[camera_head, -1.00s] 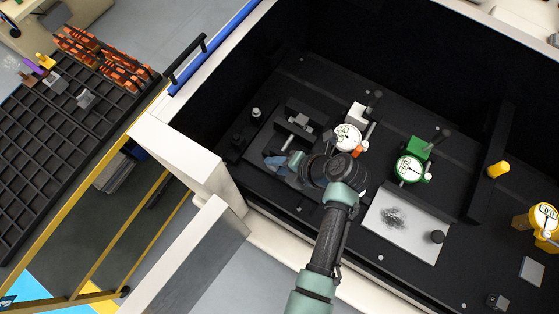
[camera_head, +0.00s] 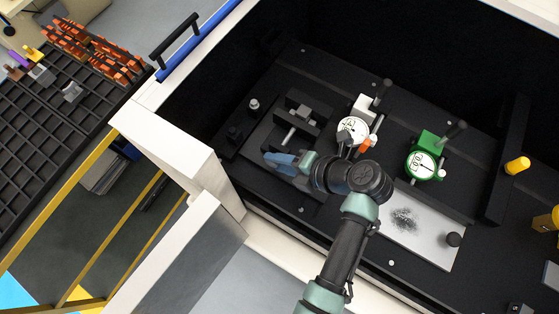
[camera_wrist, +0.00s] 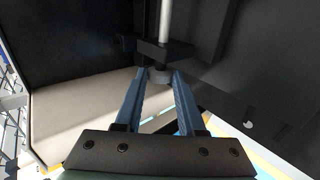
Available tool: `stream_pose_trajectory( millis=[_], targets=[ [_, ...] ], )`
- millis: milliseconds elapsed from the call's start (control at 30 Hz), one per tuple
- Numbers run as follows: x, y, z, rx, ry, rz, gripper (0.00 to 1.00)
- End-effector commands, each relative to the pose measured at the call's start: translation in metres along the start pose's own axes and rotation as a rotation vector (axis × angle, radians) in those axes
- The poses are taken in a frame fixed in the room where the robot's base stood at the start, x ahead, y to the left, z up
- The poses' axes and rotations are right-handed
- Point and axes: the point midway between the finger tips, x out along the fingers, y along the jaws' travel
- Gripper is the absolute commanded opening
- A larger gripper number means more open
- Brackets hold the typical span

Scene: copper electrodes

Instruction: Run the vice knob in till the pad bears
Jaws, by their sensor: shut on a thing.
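The black vice (camera_head: 315,129) stands on the dark bed, with a bare silver screw (camera_head: 289,135) and a small grey block (camera_head: 304,111) between its walls. The silver screw also shows in the wrist view (camera_wrist: 165,22), passing through a dark crossbar. The dark round knob (camera_wrist: 160,76) is at its near end, between my blue fingertips. My gripper (camera_wrist: 159,74) is shut on the knob; in the head view my gripper (camera_head: 272,157) is at the vice's near side. I cannot tell whether the pad touches the block.
A white dial gauge (camera_head: 352,129) and a green one (camera_head: 422,165) stand right of the vice. A pale plate (camera_head: 420,229) lies beside my arm. The enclosure's white front wall (camera_head: 170,150) is close on the left. A yellow-capped post (camera_head: 517,165) stands farther right.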

Motion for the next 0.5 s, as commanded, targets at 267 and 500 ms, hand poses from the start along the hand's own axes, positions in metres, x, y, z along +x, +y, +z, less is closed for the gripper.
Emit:
stream_pose_trajectory(
  millis=[267, 500],
  targets=[
    [0.0007, -0.0003, -0.001, 0.0, 0.003, -0.001, 0.69],
    [-0.0013, 0.0001, -0.0003, 0.0, 0.001, -0.001, 0.69]
  ],
)
